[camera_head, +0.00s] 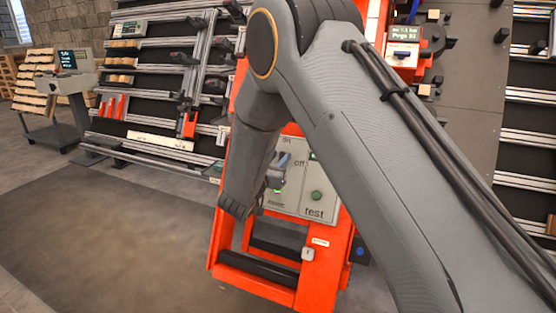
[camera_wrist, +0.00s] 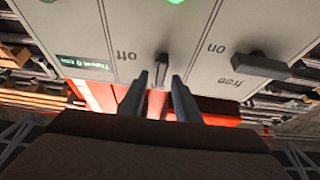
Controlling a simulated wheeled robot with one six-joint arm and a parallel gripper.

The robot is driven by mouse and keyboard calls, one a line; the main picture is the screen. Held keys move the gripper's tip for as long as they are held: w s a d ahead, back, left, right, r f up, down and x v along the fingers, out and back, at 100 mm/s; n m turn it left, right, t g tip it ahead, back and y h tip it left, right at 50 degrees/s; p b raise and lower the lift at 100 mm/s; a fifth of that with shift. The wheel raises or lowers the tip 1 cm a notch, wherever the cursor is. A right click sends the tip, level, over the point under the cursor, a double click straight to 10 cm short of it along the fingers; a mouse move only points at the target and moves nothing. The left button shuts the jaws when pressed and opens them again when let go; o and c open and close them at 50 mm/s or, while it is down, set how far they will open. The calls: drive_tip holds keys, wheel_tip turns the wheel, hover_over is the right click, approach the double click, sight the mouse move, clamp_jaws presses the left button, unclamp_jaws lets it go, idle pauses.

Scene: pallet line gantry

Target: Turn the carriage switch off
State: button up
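The light grey control panel (camera_head: 298,205) is on the orange carriage frame, largely covered by my arm in the head view. In the wrist view the panel (camera_wrist: 205,30) appears upside down. A small dark switch lever (camera_wrist: 161,68) stands between the "off" and "on" labels. My gripper (camera_wrist: 158,88) is open, with one finger on each side of the lever. I cannot tell whether either finger touches it, or which way the lever is set. In the head view my gripper (camera_head: 277,172) is at the panel, partly hidden by my arm.
A small green-text display (camera_wrist: 85,64) is on the panel's other side. A green button (camera_head: 316,195) sits above "test". The orange carriage frame (camera_head: 222,245) extends below; open floor (camera_head: 110,230) lies left.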

clamp_jaws()
drive_tip(key=shift+n+p, duration=0.4)
drive_tip(key=n+y+p, duration=0.2)
drive_tip(key=n+p, duration=0.1)
drive_tip(key=shift+r, duration=0.15)
drive_tip(key=n+y+p, duration=0.1)
drive_tip(key=n+p, duration=0.1)
drive_tip(key=n+y+p, duration=0.1)
drive_tip(key=n+p, duration=0.1)
drive_tip(key=n, duration=0.1)
drive_tip(key=shift+y, duration=0.4)
drive_tip(key=n+g+y+p, duration=0.1)
drive_tip(key=n+p, duration=0.1)
drive_tip(key=n, duration=0.1)
drive_tip(key=n+y+p, duration=0.2)
drive_tip(key=n+p, duration=0.1)
drive_tip(key=n, duration=0.1)
drive_tip(key=shift+a+n+g, duration=0.15)
drive_tip(key=shift+n+g, duration=0.15)
drive_tip(key=shift+g, duration=0.1)
drive_tip(key=n+p, duration=0.1)
drive_tip(key=n+g, duration=0.1)
drive_tip(key=n, duration=0.1)
drive_tip(key=n+g+y+p, duration=0.1)
drive_tip(key=shift+a+f+n+p, duration=0.1)
drive_tip(key=shift+f+n+p, duration=0.2)
drive_tip(key=shift+n+p, duration=0.1)
